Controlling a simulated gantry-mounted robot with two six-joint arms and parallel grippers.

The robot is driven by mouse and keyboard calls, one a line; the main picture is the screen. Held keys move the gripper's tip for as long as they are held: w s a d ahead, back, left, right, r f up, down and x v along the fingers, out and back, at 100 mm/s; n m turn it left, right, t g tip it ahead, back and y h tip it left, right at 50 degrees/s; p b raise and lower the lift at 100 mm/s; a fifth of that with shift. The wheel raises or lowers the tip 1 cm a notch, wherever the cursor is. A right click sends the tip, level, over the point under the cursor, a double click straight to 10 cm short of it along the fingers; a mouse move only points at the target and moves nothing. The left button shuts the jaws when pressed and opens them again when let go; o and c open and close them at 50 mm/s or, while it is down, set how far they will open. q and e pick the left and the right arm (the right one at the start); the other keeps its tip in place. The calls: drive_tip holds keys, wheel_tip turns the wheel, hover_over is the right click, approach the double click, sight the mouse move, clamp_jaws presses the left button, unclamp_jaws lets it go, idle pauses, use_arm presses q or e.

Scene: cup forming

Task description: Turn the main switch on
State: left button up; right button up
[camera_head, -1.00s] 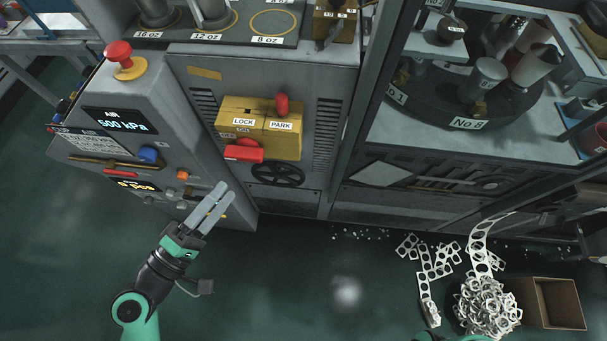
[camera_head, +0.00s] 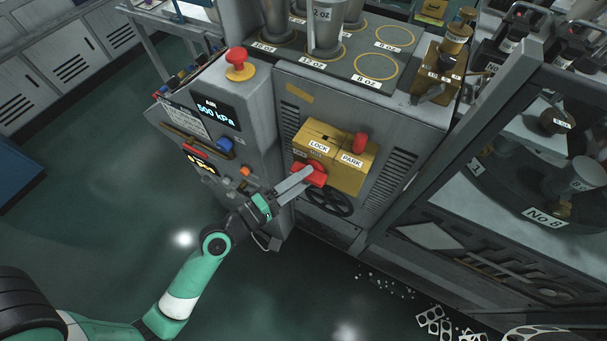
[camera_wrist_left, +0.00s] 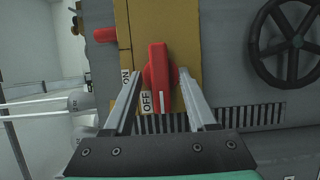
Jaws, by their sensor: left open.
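The red switch handle (camera_head: 320,174) is on the lower front of the yellow box (camera_head: 340,160) on the grey machine. In the left wrist view, the red handle (camera_wrist_left: 158,65) lies in line with the OFF label (camera_wrist_left: 146,102); the ON label (camera_wrist_left: 126,78) is to its left. My left gripper (camera_head: 306,175) is open at the handle, with one finger on each side of it. The wrist view shows the handle between the fingers; whether they touch it I cannot tell. My right gripper is out of view.
A second red lever (camera_head: 359,143) stands by the PARK label. A black handwheel (camera_head: 330,201) is just below the box. The control pedestal (camera_head: 250,130) with a red mushroom button (camera_head: 237,60) stands left of it. Open floor lies below.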

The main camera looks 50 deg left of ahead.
use_arm(q)
drive_tip(key=shift+w, duration=0.25)
drive_tip(key=shift+c, duration=0.3)
clamp_jaws()
